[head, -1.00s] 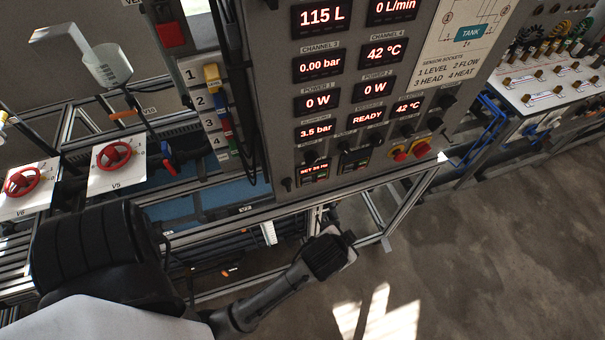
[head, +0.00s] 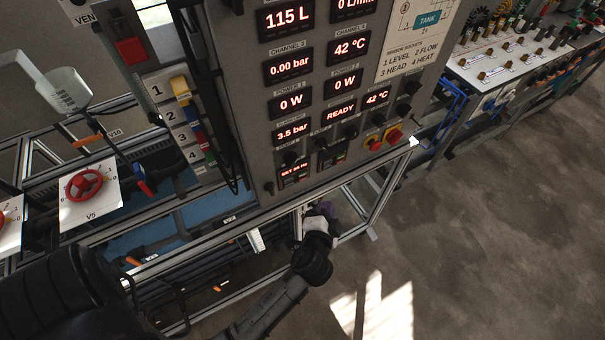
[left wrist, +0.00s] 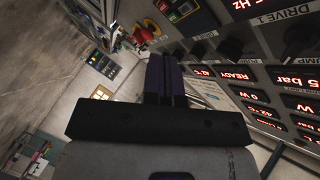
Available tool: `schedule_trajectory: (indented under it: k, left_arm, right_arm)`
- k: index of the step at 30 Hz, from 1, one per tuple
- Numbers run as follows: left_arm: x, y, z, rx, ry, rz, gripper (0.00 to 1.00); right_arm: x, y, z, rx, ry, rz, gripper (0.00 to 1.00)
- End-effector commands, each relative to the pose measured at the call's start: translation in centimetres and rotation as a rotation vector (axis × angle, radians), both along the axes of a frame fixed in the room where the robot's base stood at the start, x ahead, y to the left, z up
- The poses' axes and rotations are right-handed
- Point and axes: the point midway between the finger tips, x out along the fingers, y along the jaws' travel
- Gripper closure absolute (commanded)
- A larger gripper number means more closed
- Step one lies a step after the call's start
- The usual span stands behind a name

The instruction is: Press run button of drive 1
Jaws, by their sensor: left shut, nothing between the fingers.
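The drive with the lit "SET" Hz display (head: 294,172) sits at the panel's lower left corner in the head view. Its buttons are too small to tell apart. In the left wrist view a "DRIVE 1" label (left wrist: 271,14) shows at the top right, turned around, beside a cut-off Hz display (left wrist: 243,4). My left gripper (head: 327,208) is just below the panel's lower edge, to the lower right of that drive, and apart from it. In the left wrist view its dark fingers (left wrist: 164,78) are together and empty. My right gripper is not in view.
Another drive unit (head: 332,153) sits to the right, then a red emergency-stop knob (head: 394,135) on yellow. Black knobs (head: 350,131) stick out of the panel. A metal frame rail (head: 180,262) runs below. Floor at the right is clear.

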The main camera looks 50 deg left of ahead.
Motion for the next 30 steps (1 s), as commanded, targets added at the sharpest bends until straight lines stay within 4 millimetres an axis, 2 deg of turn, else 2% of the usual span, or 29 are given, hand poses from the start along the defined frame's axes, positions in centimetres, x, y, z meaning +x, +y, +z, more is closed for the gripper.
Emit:
schedule_trajectory:
  k: [5,10,24,30]
  left_arm:
    - [-0.1,-0.3,-0.1,-0.011,0.003,0.001,1.00]
    - [0.1,0.4,0.0,-0.011,0.003,0.002,1.00]
    - [1.5,6.0,0.1,-0.007,0.001,0.001,1.00]
    - [1.8,7.5,0.0,-0.007,0.002,0.002,1.00]
  right_arm:
    - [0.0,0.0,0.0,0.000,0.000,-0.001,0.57]
    - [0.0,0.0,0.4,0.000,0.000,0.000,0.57]
    - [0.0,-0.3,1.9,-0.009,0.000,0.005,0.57]
    - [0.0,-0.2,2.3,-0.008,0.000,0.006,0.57]
